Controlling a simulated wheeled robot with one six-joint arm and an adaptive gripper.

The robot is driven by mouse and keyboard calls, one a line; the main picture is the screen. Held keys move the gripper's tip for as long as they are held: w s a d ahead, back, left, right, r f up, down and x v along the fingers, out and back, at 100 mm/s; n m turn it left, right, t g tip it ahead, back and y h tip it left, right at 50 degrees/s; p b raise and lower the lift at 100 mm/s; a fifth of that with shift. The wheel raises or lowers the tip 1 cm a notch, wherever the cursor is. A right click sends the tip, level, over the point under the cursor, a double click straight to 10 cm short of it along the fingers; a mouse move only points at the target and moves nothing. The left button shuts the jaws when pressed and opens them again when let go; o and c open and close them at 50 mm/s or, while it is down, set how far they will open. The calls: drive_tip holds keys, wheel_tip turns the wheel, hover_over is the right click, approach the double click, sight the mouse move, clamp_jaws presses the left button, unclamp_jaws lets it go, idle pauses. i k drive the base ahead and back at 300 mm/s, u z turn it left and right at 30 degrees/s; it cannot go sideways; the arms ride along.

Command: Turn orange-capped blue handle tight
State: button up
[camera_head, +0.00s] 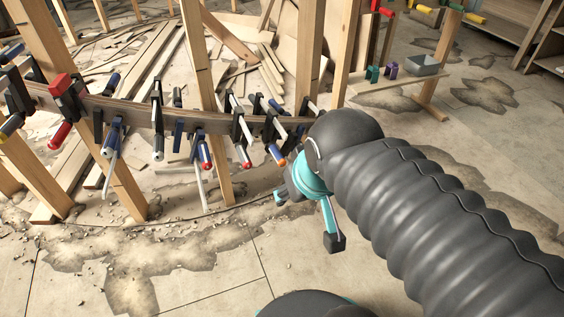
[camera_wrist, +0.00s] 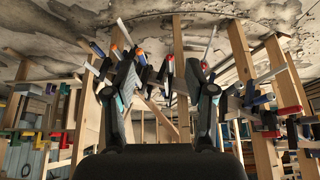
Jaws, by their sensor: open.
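The blue handle with an orange cap (camera_head: 276,155) hangs from a clamp on the curved wooden stringer (camera_head: 140,115), tilted down to the right. My gripper is just right of it in the head view, partly hidden behind my arm. In the wrist view my gripper (camera_wrist: 163,75) is open, its two dark fingers apart with nothing gripped between them. Orange-tipped handles show by the left finger (camera_wrist: 124,90); I cannot tell which is the blue one. A red-capped handle (camera_wrist: 204,66) is by the right finger. Contact with any handle is not visible.
Several other clamps with red, white and blue handles crowd the stringer; one red-capped handle (camera_head: 243,157) hangs close left. Wooden posts (camera_head: 205,80) stand along the stringer. A low bench (camera_head: 395,88) holds small clamps at the back right.

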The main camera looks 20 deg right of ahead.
sight(274, 150)
drive_tip(key=z, duration=1.75)
drive_tip(key=k, duration=0.8)
drive_tip(key=u, duration=0.7)
drive_tip(key=i, duration=0.5)
drive_tip(key=z, duration=0.05)
